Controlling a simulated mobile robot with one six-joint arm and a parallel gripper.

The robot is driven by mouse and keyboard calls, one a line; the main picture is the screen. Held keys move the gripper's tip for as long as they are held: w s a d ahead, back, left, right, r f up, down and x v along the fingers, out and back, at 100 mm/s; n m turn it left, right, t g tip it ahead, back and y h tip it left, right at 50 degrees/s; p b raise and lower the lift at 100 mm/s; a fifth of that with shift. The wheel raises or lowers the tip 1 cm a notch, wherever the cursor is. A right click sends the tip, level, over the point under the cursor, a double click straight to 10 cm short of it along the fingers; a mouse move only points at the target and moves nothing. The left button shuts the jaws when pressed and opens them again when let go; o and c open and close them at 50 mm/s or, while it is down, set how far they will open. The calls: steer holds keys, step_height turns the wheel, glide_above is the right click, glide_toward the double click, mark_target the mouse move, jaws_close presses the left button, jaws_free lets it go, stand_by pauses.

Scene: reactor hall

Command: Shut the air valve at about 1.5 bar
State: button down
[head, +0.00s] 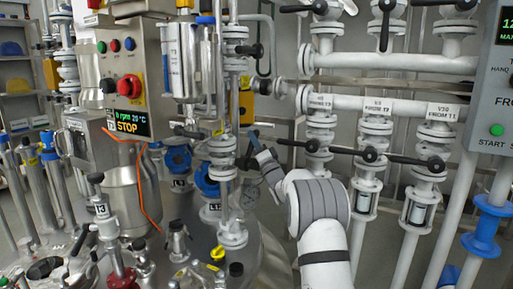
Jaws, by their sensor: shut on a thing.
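My white arm reaches in from the bottom middle of the head view. My gripper (256,146) is small in the picture, beside the vertical white pipe. It is shut on a small dark handle that is mostly hidden by the jaws; I take it to be the air valve's handle, but no label on it can be read.
A steel vessel with blue-flanged ports (178,157) and several small valves stands at left. A control box (122,85) with a red stop button stands above it. Labelled white pipes with black lever handles (381,156) stand close at right, beside a grey panel (493,90).

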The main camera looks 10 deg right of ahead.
stand_by(0.4)
steer(key=c, duration=1.3)
jaws_free()
steer(key=shift+s, duration=0.15)
steer(key=p+v, duration=0.1)
steer(key=v, duration=0.6)
steer(key=shift+s+f+p, duration=0.2)
steer(key=shift+f+p, duration=0.05)
steer(key=shift+p, duration=0.15)
